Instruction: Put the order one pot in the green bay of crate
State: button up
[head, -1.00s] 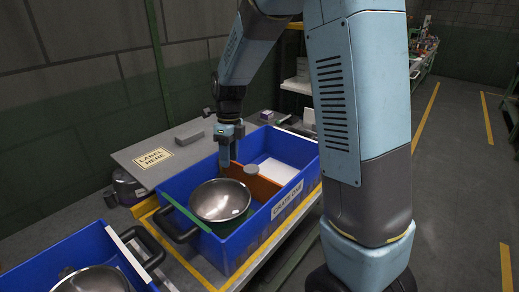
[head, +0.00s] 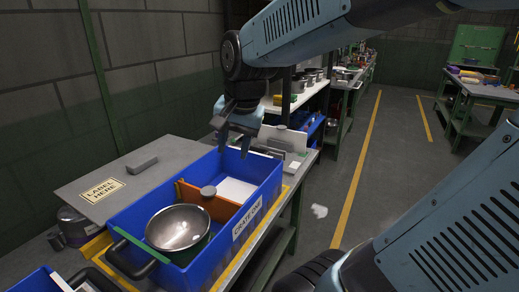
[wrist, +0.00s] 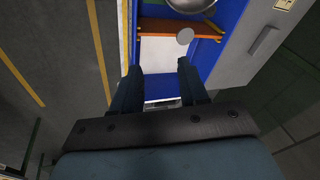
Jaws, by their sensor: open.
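A blue crate marked CRATE ONE (head: 268,205) stands on the bench. A steel pot (head: 178,228) sits in its near bay, which has a green strip (head: 138,246) on the rim and green below the pot. The pot's dark handle (head: 132,267) reaches over the near rim. An orange-brown divider (head: 222,208) separates this bay from the white-floored far bay (head: 235,190). My gripper (head: 234,141) is open and empty above the crate's far end, apart from the pot. In the wrist view, its open fingers (wrist: 158,67) frame the far bay, and the pot (wrist: 190,4) is cut off at the top.
A grey round cap (head: 208,191) is by the divider. A grey board with a LABEL HERE tag (head: 102,190) and a grey block (head: 142,165) lie left of the crate. A second blue crate (head: 38,281) is partly visible at lower left. Shelves with pots (head: 305,82) stand behind.

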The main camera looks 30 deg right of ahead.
jog(key=s+d+r+n+t, duration=0.1)
jog(key=s+d+n+t, duration=0.1)
jog(key=s+n, duration=0.5)
jog(key=shift+s+d+r+n+h, duration=0.25)
jog(key=shift+s+r+n+h, duration=0.05)
jog(key=shift+s+r, duration=0.1)
